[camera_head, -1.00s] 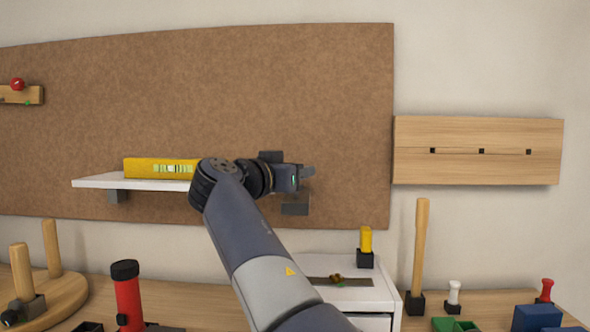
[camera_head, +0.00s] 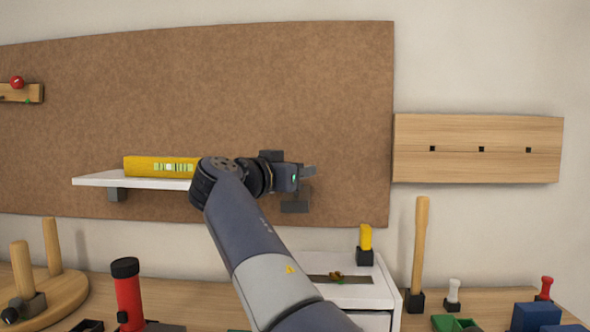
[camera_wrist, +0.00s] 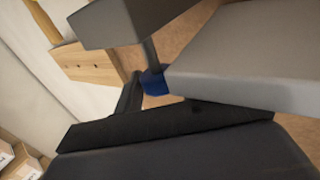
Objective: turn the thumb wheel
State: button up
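A small blue piece (camera_wrist: 155,83), which looks like the thumb wheel, sits on a thin grey rod in the wrist view. The rod runs from a dark grey block (camera_wrist: 130,22). A wide grey slab (camera_wrist: 250,55), apparently the shelf, is at the right and partly hides the area beside the blue piece. My gripper (camera_head: 305,172) is at the right end of the white shelf (camera_head: 95,181), above a grey block (camera_head: 295,207). A black finger (camera_wrist: 129,94) lies close beside the blue piece. I cannot tell whether they touch. The other finger is hidden.
A yellow level (camera_head: 150,167) lies on the shelf. A wooden board (camera_head: 480,165) is on the wall at right. Below are a white cabinet (camera_head: 365,292), a hammer-like wooden handle (camera_head: 421,245) and a red flashlight (camera_head: 128,297).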

jog(key=shift+o, duration=1.4)
jog(key=shift+w+d+f, duration=0.1)
jog(key=shift+w+f, duration=0.15)
jog(key=shift+f, duration=0.05)
jog(key=shift+o, duration=0.2)
jog(key=shift+s+r, duration=0.1)
jog(key=shift+r, duration=0.1)
jog(key=v, duration=1)
jog(key=shift+s+a, duration=0.25)
jog(key=shift+s, duration=0.05)
jog(key=shift+o, duration=0.3)
